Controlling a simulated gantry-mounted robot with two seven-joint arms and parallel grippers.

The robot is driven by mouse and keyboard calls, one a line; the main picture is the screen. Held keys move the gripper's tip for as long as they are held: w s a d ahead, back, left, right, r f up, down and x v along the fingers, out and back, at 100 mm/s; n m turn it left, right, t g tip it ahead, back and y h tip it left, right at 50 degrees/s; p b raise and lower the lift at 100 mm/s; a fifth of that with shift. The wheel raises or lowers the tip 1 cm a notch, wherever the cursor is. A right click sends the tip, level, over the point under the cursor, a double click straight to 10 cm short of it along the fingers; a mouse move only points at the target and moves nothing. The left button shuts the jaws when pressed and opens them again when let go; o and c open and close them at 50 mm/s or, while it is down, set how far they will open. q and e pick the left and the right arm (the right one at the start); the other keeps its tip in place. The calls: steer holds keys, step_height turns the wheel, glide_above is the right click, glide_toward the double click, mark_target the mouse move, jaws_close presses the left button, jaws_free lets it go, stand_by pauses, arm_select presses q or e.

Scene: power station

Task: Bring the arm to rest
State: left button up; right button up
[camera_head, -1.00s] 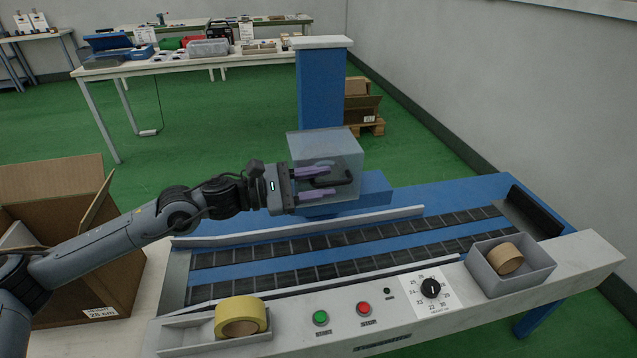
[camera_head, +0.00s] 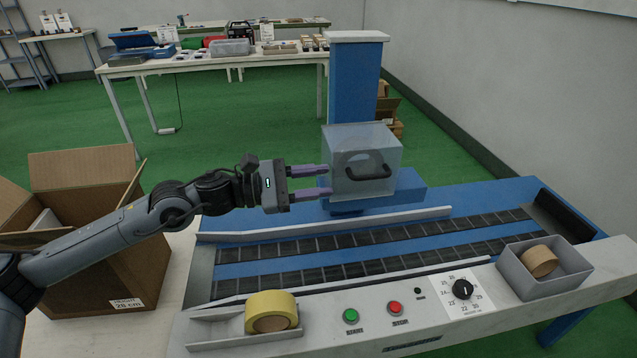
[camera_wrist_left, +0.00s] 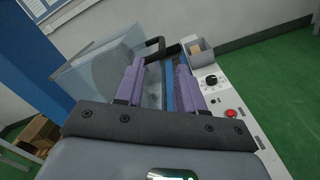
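My left gripper (camera_head: 312,182) is open and empty, with its purple fingers apart. It points right, with its fingertips just left of a clear box-shaped guard (camera_head: 352,172) with a black handle (camera_head: 368,172). The guard is on the blue column above the conveyor. In the left wrist view the fingers (camera_wrist_left: 158,85) are spread, with the guard (camera_wrist_left: 95,72) beyond and to the left, and the black handle (camera_wrist_left: 155,48) ahead. My right gripper is not in view.
The conveyor machine (camera_head: 375,245) has a yellow tape roll (camera_head: 271,312), a green button (camera_head: 351,316), a red button (camera_head: 395,308), a dial (camera_head: 462,290) and a grey bin (camera_head: 575,272) along its front. An open cardboard box (camera_head: 125,270) stands left, under my left arm.

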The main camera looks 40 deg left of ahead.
arm_select(q)
steer(key=s+d+f+n+g+h+p, duration=0.2)
steer(key=s+d+f+n+p, duration=0.15)
steer(key=d+f+p, duration=0.45)
steer(key=s+d+r+n+t+y+p, duration=0.35)
steer(key=s+d+n+p, duration=0.45)
steer(key=d+n+p, duration=0.4)
steer(key=s+a+f+n+g+y+p, duration=0.2)
steer(key=s+a+n+g+y, duration=0.3)
steer(key=n, duration=0.6)
steer(key=s+a+f+n+g+y+p, duration=0.25)
steer(key=s+n, duration=0.45)
steer(key=n, duration=0.4)
steer(key=s+a+f+n+g+y+p, duration=0.1)
steer(key=s+a+n+g+y+p, duration=0.4)
steer(key=n, duration=0.6)
step_height(320, 180, up, 38)
steer(key=d+n+t+h+p, duration=0.1)
steer(key=p, duration=3.4)
steer(key=shift+s+d+f+t+p, duration=0.15)
steer(key=shift+s+f+t+p, duration=0.05)
steer(key=shift+s+t+p, duration=0.2)
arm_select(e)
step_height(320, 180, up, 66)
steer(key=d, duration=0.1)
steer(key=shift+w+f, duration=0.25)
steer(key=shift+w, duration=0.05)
